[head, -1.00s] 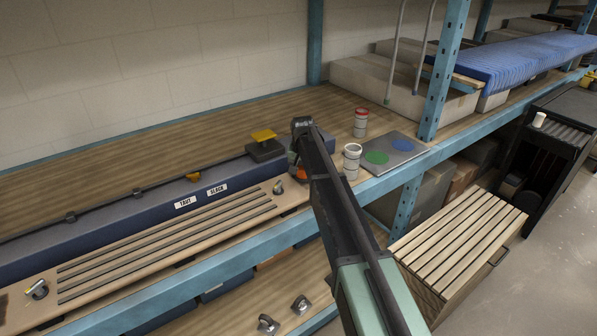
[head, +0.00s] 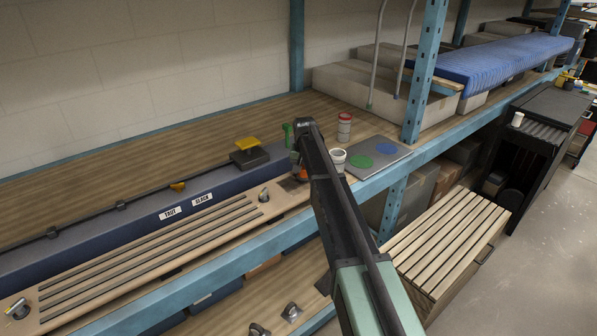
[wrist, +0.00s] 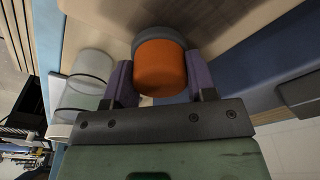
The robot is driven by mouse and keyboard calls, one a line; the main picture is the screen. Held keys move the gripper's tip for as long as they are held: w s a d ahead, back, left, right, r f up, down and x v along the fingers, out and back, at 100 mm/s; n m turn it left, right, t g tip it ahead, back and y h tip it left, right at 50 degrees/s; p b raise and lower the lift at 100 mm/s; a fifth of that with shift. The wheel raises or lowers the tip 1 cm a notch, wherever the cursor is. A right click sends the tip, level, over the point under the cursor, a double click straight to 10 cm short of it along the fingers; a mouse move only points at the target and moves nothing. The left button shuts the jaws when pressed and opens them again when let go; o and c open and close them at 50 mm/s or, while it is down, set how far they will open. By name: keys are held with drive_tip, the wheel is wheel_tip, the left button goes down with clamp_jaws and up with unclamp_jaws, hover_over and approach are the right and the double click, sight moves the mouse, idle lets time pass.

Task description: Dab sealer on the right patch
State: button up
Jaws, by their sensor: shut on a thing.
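My gripper (wrist: 160,85) is shut on an orange, rounded thing (wrist: 160,66) with a grey ring at its far end. In the head view the orange thing (head: 299,173) shows partly behind my arm, left of a white pot. The grey plate (head: 386,167) lies on the shelf to the right, bearing a green round patch (head: 360,161) on the left and a blue round patch (head: 387,148) on the right. The white pot (head: 338,161) stands between my arm and the plate. A red-lidded pot (head: 344,128) stands behind it. My fingertips are hidden in the head view.
A blue beam with "TAUT" and "SLACK" labels (head: 186,207) runs along the shelf to the left. A slatted crate (head: 445,240) stands below.

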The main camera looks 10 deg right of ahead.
wheel_tip(320, 180, up, 6)
drive_tip(key=p, duration=0.6)
wheel_tip(320, 180, up, 3)
drive_tip(key=p, duration=0.3)
drive_tip(key=shift+r, duration=0.15)
idle(0.6)
